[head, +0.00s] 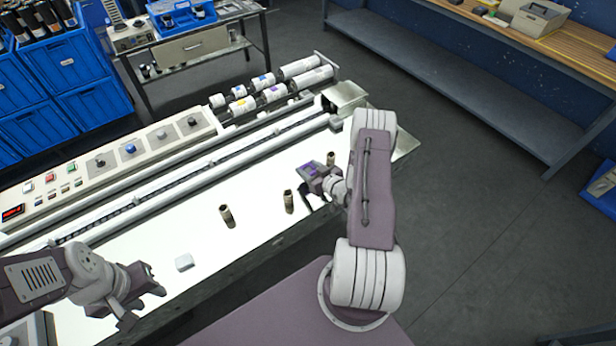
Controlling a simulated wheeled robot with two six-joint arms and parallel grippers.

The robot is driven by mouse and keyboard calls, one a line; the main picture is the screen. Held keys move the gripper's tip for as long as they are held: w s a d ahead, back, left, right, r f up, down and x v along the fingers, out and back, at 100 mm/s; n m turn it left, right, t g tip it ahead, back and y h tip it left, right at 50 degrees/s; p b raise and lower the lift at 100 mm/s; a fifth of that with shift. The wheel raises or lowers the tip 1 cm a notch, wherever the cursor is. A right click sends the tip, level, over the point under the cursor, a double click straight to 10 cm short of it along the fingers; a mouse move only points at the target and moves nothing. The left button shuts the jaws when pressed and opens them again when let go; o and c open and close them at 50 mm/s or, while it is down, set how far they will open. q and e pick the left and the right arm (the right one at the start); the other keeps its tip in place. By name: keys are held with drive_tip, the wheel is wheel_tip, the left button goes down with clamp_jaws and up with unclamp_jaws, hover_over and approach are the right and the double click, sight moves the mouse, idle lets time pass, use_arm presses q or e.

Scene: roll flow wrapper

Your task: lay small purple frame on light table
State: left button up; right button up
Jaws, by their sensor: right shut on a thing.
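The light table (180,232) is the long, bright white surface running diagonally across the head view. My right gripper (311,181) is over its front right part, shut on a small purple thing (309,169), which appears to be the small purple frame. The fingers and wrist hide much of it, and I cannot tell whether it touches the surface. My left gripper (142,294) is at the front left edge of the table, fingers apart and empty.
Several small brown cylinders stand on the surface, one (227,216) mid-front and another (288,201) left of my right gripper. A small white block (184,262) lies near my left gripper. A control panel (130,160) and rollers (270,88) line the back.

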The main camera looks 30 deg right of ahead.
wheel_tip(320, 180, down, 5)
drive_tip(key=b, duration=0.4)
drive_tip(key=shift+r, duration=0.45)
drive_tip(key=o, duration=1.3)
drive_tip(key=shift+f, duration=0.15)
drive_tip(key=shift+o, duration=0.2)
